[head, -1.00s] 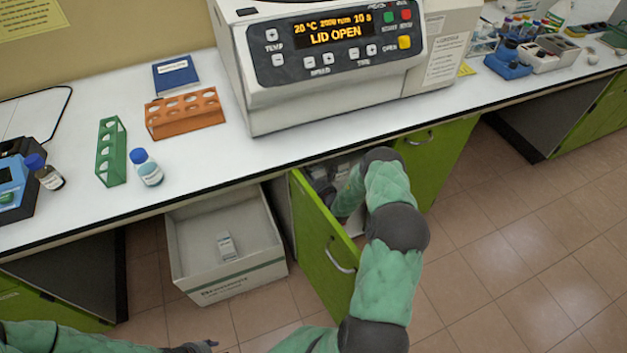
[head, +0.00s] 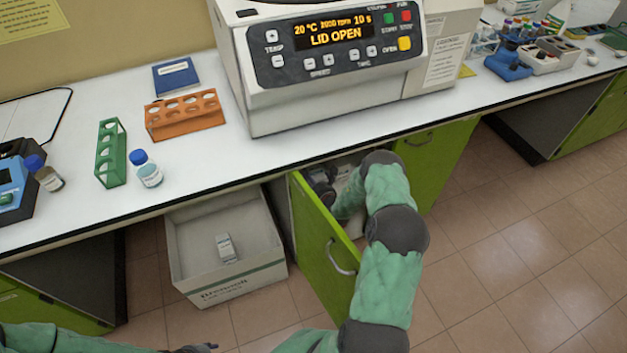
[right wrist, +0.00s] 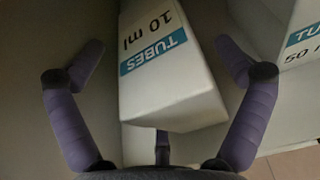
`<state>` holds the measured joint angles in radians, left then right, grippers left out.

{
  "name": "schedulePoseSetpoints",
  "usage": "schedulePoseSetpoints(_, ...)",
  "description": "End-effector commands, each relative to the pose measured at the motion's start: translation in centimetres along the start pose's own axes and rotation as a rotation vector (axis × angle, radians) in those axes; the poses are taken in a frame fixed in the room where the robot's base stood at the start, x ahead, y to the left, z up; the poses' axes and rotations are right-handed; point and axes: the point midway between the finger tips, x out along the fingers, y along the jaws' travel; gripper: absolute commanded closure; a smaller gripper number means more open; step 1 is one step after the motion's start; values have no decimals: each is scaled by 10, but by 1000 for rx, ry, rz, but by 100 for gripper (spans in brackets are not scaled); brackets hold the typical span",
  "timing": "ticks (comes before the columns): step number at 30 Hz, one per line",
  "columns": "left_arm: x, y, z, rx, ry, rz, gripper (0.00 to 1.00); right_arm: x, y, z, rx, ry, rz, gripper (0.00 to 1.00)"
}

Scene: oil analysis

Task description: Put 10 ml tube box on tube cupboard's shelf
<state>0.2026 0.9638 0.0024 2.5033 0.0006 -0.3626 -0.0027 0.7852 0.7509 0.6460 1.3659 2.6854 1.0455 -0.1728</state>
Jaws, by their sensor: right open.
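The white 10 ml tube box (right wrist: 172,98), with a blue band marked TUBES, stands between the spread fingers of my right gripper (right wrist: 160,45) in the right wrist view. The fingers are open on both sides of the box, with gaps visible. In the head view my right gripper (head: 320,183) is inside the tube cupboard, behind its open green door (head: 325,245). The box is not clearly visible in that view. Only the dark end of my left gripper (head: 192,348) shows at the bottom edge; its fingers are too cut off to judge.
A box marked 50 (right wrist: 303,55) stands at the right in the wrist view. A grey crate (head: 195,290) with a small white box (head: 226,248) sits left of the cupboard. A centrifuge (head: 330,80) stands above.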

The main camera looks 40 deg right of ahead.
Motion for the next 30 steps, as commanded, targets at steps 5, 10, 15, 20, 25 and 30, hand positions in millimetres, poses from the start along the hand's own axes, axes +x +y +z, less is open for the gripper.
schedulePoseSetpoints(5,-13,5,0,0,0,0,60,-26,0,2,1,3,0,0)
schedulePoseSetpoints(10,-28,10,1,0,0,0,60,-62,-1,3,2,3,-2,0)
schedulePoseSetpoints(15,-38,14,1,0,0,0,60,-93,-1,2,1,2,-2,0)
schedulePoseSetpoints(20,-44,16,2,0,0,0,60,-112,-1,1,1,2,-2,0)
schedulePoseSetpoints(25,-45,16,2,0,0,0,60,-119,0,0,-1,-1,0,0)
schedulePoseSetpoints(30,-45,16,2,0,0,0,60,-120,0,0,-1,-1,0,0)
